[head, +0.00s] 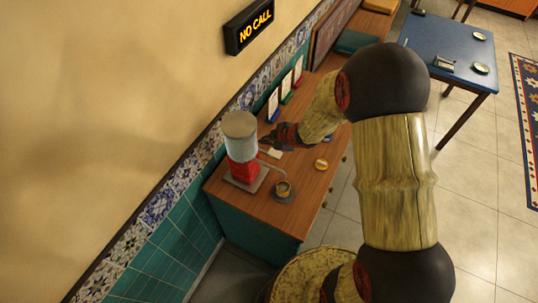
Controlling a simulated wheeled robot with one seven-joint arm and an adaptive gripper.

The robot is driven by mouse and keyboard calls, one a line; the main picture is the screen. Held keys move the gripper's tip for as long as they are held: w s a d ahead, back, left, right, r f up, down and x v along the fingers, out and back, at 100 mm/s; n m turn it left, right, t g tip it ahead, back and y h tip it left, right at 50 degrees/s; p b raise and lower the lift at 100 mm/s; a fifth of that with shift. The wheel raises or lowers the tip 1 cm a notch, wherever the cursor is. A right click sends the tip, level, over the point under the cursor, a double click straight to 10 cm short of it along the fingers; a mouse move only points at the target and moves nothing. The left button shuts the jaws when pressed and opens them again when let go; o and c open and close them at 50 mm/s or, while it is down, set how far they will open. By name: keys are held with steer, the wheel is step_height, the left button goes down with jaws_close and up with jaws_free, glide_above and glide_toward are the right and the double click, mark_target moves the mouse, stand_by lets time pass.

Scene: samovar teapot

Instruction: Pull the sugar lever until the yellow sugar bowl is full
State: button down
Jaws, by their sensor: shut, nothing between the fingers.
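The sugar dispenser (240,148), with a pale clear tank and a red lower part, stands on a grey base at the near end of the wooden counter. A thin pale bar (270,167), perhaps the sugar lever, sticks out from its right side. A small bowl with a yellowish rim (283,188) sits on a dark round base just right of the dispenser; its fill is too small to tell. My gripper (265,141) is shut and empty, beside the dispenser's upper right side. Whether it touches the dispenser or the bar cannot be told.
A small yellow round item (322,164) lies on the counter (302,190) to the right. Several upright cards in coloured stands (286,88) line the wall behind my gripper. A blue table (447,45) stands apart.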

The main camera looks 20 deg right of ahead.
mark_target(268, 153)
steer(key=shift+s+f+b, duration=0.1)
steer(key=shift+f+b, duration=0.65)
steer(key=shift+f, duration=0.7)
steer(key=shift+f, duration=0.1)
steer(key=shift+d+f, duration=0.1)
steer(key=shift+f, duration=0.2)
steer(key=shift+s+f+b, duration=0.15)
steer(key=shift+f+b, duration=1.15)
steer(key=shift+f, duration=0.15)
stand_by(1.7)
stand_by(0.3)
steer(key=shift+r+p, duration=1.9)
steer(key=shift+r, duration=0.05)
steer(key=shift+w+a+r+p, duration=0.1)
steer(key=shift+w+r+p, duration=0.05)
steer(key=shift+r+p, duration=1.1)
steer(key=shift+w+a+r+p, duration=0.1)
steer(key=shift+r+p, duration=1.05)
steer(key=shift+r, duration=0.05)
